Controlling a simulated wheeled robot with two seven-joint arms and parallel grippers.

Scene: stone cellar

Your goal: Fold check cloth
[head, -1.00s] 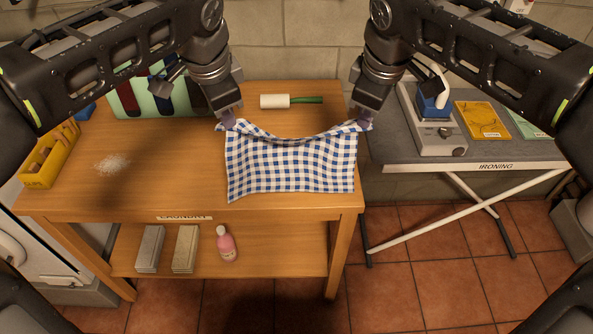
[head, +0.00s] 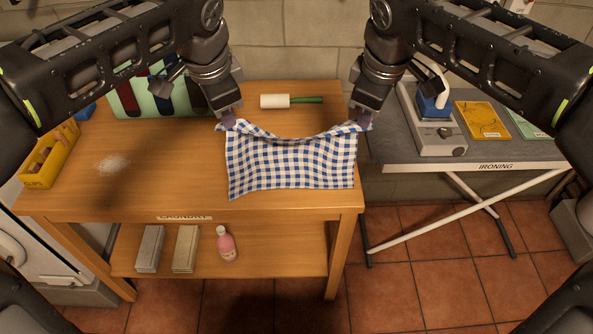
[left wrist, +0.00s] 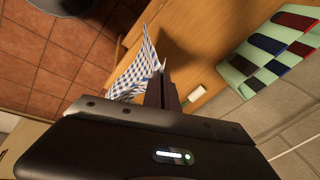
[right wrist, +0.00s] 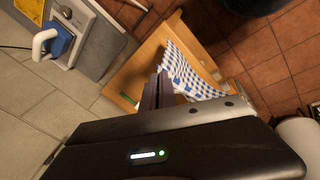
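The blue-and-white check cloth (head: 290,165) hangs between my two grippers above the right part of the wooden table. Its top edge sags in the middle and its lower part reaches down near the table's front. My left gripper (head: 228,122) is shut on the cloth's upper left corner. My right gripper (head: 363,123) is shut on its upper right corner. The cloth also shows beside the fingers in the left wrist view (left wrist: 138,72) and in the right wrist view (right wrist: 190,75). Whether its lower edge touches the table is hard to tell.
A lint roller (head: 290,101) lies behind the cloth on the table (head: 160,180). A yellow bin (head: 45,160) and white powder (head: 111,163) are at left. The ironing board (head: 480,150) with a blue iron (head: 433,105) stands at right. A pink bottle (head: 226,245) is on the lower shelf.

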